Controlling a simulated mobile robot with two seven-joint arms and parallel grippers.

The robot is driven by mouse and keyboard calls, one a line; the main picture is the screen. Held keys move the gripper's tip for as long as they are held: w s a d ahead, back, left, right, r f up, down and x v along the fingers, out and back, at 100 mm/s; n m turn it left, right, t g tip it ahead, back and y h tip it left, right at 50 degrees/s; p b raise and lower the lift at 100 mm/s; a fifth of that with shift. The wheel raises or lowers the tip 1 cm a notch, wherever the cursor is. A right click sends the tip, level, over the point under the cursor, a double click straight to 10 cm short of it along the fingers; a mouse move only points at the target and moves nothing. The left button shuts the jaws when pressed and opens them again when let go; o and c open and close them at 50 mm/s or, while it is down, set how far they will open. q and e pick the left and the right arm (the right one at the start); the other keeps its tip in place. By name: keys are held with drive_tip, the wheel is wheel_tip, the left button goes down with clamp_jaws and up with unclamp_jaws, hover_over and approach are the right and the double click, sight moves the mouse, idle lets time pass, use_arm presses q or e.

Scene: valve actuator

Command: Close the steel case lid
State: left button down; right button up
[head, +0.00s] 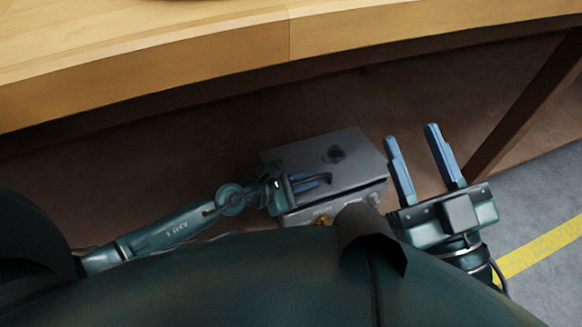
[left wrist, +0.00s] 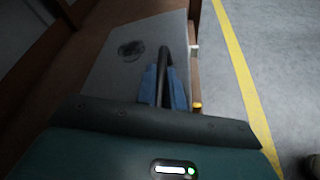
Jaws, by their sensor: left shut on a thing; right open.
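The grey steel case (head: 330,158) stands low in front of my body, below the wooden table. Its lid (left wrist: 115,65) shows as a flat grey plate with a dark round mark (head: 335,154). A dark line runs between lid and body at the right; I cannot tell if the lid is fully down. My left gripper (head: 318,181) is shut on the dark lid handle (left wrist: 164,62), its blue fingers on both sides of it. My right gripper (head: 413,145) is open and empty, right of the case, fingers pointing away from me. My body hides part of the case's near side.
A wooden table (head: 200,75) runs across the back, above the case. A dark table leg (head: 520,105) slants down at the right, near my right gripper. A yellow floor line (head: 540,250) crosses grey floor at the right. A yellow part (head: 322,220) shows on the case's front.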

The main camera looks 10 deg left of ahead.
sight(303, 194)
use_arm(q)
drive_tip(key=f, duration=0.1)
drive_tip(key=f+b, duration=0.1)
drive_tip(key=shift+s+d+f, duration=0.15)
drive_tip(key=shift+s+f, duration=0.2)
drive_tip(key=shift+f, duration=0.05)
drive_tip(key=shift+s+f, duration=0.1)
drive_tip(key=shift+f, duration=0.3)
use_arm(e)
drive_tip(key=shift+a+r+n+t+y, duration=0.15)
drive_tip(key=shift+r+n+y, duration=0.45)
drive_tip(key=shift+r, duration=0.15)
drive_tip(key=shift+a+r+n+t+y, duration=0.15)
drive_tip(key=shift+r+n+y, duration=0.45)
drive_tip(key=shift+r, duration=0.1)
use_arm(q)
drive_tip(key=c, duration=1.8)
unclamp_jaws()
drive_tip(key=shift+f, duration=0.1)
drive_tip(key=shift+o, duration=0.2)
drive_tip(key=shift+d, duration=0.1)
use_arm(e)
drive_tip(key=shift+w, duration=0.1)
